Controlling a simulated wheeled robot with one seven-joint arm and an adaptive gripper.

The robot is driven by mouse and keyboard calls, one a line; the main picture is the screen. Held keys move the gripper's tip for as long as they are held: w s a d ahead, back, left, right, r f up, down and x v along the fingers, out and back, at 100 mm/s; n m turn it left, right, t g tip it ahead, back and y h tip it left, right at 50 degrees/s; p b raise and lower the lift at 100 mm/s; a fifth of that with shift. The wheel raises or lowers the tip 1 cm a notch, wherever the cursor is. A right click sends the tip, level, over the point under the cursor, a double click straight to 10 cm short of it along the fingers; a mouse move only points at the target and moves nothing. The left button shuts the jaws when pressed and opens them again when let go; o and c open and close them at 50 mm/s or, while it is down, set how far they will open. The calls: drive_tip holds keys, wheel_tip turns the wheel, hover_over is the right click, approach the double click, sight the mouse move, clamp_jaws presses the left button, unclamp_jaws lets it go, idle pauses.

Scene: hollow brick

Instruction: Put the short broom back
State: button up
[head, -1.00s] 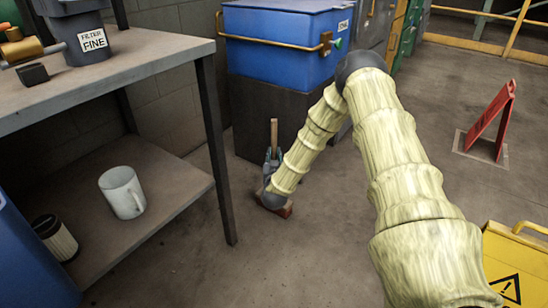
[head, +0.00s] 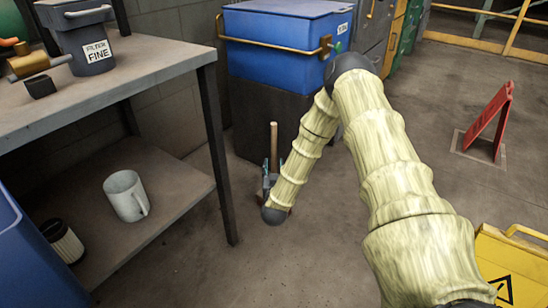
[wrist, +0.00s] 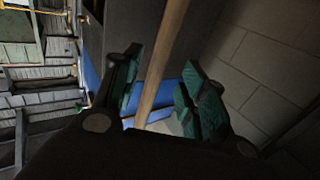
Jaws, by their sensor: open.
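The short broom's wooden handle (head: 273,140) stands upright in front of the dark cabinet under the blue bin. In the wrist view the handle (wrist: 163,65) runs between the fingers. My gripper (head: 274,168) is open low near the floor, its fingers on either side of the handle. In the wrist view my gripper (wrist: 158,88) shows a gap between the handle and the right finger. The broom's lower end is hidden behind my wrist. The hollow brick is almost wholly hidden behind my wrist in the head view.
A metal shelf (head: 180,70) with a white mug (head: 125,195) on its lower board stands close on the left. The blue bin (head: 275,40) is behind the broom. The floor between is clear.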

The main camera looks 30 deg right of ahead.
drive_tip(key=s+a+f+n+g+y+p, duration=0.1)
drive_tip(key=s+a+f+n+g+y, duration=0.2)
drive_tip(key=s+a+f, duration=0.55)
drive_tip(key=s+a+f+n+g+y+p, duration=0.15)
drive_tip(key=s+a+f+y, duration=0.35)
drive_tip(key=s+a, duration=0.55)
drive_tip(key=s+a+f+g, duration=0.1)
drive_tip(key=s+a+g, duration=0.1)
drive_tip(key=s, duration=0.7)
drive_tip(key=s+a+f+n+g+y, duration=0.1)
drive_tip(key=s+g, duration=0.4)
drive_tip(key=s, duration=0.5)
drive_tip(key=s+a+f+g+y, duration=0.1)
drive_tip(key=s+a+g, duration=0.2)
drive_tip(key=s, duration=0.6)
drive_tip(key=shift+s+n, duration=0.35)
drive_tip(key=shift+g, duration=0.25)
wheel_tip(320, 180, up, 42)
drive_tip(key=p, duration=4.1)
drive_tip(key=shift+f, duration=0.15)
